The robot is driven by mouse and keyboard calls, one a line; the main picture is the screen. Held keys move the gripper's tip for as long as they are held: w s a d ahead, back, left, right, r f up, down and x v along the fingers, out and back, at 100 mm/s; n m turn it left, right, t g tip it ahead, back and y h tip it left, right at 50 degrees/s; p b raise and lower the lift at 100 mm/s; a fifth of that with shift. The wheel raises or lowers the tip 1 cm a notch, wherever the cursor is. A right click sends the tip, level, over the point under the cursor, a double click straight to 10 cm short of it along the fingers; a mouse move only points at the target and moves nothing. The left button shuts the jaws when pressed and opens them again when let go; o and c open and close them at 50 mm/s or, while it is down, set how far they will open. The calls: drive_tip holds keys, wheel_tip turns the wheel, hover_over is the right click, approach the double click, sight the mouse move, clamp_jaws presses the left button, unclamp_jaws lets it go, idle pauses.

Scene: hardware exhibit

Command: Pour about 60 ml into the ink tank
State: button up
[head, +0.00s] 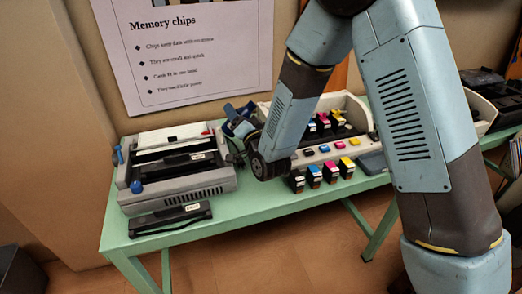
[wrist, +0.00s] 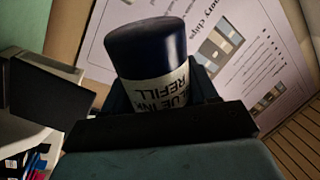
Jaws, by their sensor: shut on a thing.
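My gripper (head: 239,118) is shut on a dark blue bottle with a white label, the ink refill (wrist: 165,95). In the wrist view the label reads "BLUE INK REFILL" upside down, and the bottle's rounded blue end is at the top. In the head view the gripper is at the left end of the open white printer (head: 362,117), and the bottle is hard to separate from the gripper. I cannot tell which part is the ink tank. My arm covers part of the printer.
Several small ink cartridges (head: 314,177) stand in front of the printer on the green table (head: 255,200). A grey printer with blue knobs (head: 178,178) is at the left, with a black bar-shaped part (head: 170,218) before it. A poster (head: 190,45) hangs behind.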

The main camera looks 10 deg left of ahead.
drive_tip(key=m, duration=0.2)
drive_tip(key=m+t, duration=0.1)
drive_tip(key=m, duration=0.1)
drive_tip(key=shift+s+a+f+h, duration=0.15)
drive_tip(key=shift+a+f+h, duration=0.1)
drive_tip(key=shift+f+h, duration=0.1)
drive_tip(key=shift+f+m+t+h, duration=0.4)
drive_tip(key=shift+f+m, duration=0.65)
drive_tip(key=shift+m, duration=0.15)
drive_tip(key=shift+d+r+m, duration=0.1)
drive_tip(key=shift+r+m, duration=0.1)
drive_tip(key=shift+m, duration=0.2)
drive_tip(key=shift+w+d+r+m+t+p, duration=0.25)
drive_tip(key=shift+d+r+m+t+p, duration=0.1)
drive_tip(key=shift+m, duration=0.35)
drive_tip(key=shift+f+m+h, duration=0.15)
drive_tip(key=shift+m+h, duration=0.2)
drive_tip(key=shift+m, duration=0.15)
drive_tip(key=shift+s+a+f+m+p, duration=0.1)
drive_tip(key=shift+s+a+m+p, duration=0.35)
drive_tip(key=shift+a, duration=0.35)
drive_tip(key=shift+d+r+m+t+h, duration=0.15)
drive_tip(key=shift+m+t+h, duration=0.1)
drive_tip(key=shift+m, duration=0.3)
drive_tip(key=shift+a+r+m+t+h, duration=0.15)
drive_tip(key=shift+m+h, duration=0.1)
drive_tip(key=shift+m, duration=0.25)
